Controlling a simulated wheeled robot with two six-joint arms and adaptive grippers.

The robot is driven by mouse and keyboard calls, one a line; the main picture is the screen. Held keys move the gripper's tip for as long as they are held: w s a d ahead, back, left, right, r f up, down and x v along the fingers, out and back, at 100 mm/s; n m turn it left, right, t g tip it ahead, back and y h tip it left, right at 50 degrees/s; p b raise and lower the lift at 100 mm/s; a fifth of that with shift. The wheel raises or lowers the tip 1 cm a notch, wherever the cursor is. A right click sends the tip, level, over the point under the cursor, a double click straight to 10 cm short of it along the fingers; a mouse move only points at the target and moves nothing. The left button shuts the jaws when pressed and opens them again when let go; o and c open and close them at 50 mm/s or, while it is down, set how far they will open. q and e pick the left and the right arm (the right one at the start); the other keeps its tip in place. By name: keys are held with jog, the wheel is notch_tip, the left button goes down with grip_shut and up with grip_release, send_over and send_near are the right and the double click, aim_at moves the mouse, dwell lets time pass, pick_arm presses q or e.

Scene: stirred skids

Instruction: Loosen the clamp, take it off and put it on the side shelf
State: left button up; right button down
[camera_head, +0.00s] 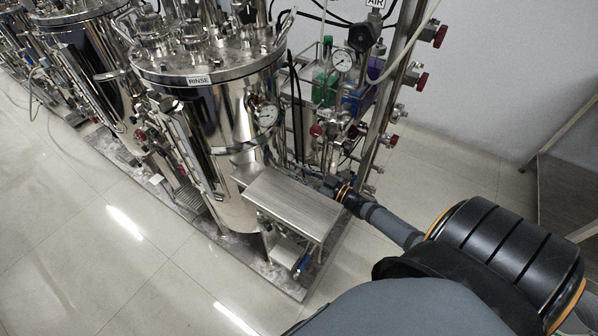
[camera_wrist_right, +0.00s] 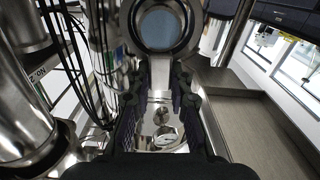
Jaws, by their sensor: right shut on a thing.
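My right gripper (camera_head: 322,184) is beside the steel vessel, just behind the side shelf (camera_head: 296,206), and is small and partly hidden in the head view. In the right wrist view its two dark ridged fingers (camera_wrist_right: 159,78) are shut on the clamp (camera_wrist_right: 193,40), a round metal ring at the top centre. A smooth blue-grey disc fills the ring's middle; I cannot tell whether the ring is around a fitting or free. The clamp cannot be made out in the head view. The side shelf also shows at the right of the wrist view (camera_wrist_right: 262,125). My left gripper is not in view.
The vessel labelled RINSE (camera_head: 225,120) stands left of the shelf. Cables hang at the left in the wrist view. The shelf top is bare.

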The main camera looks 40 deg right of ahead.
jog(key=shift+s+d+p, duration=0.25)
jog(key=shift+s+p, duration=0.2)
jog(key=shift+s, duration=0.1)
dwell(0.8)
jog(key=shift+s+p, duration=0.15)
jog(key=shift+p, duration=0.15)
dwell(0.5)
jog(key=shift+s+d, duration=0.2)
jog(key=shift+s, duration=0.2)
jog(key=shift+s+d+r+p, duration=0.1)
jog(key=shift+s+d+p, duration=0.2)
jog(key=shift+s+p, duration=0.35)
jog(key=p+v, duration=0.1)
jog(key=v, duration=0.3)
jog(key=shift+s+d+p, duration=0.1)
jog(key=shift+s+p, duration=0.15)
jog(key=shift+p, duration=0.15)
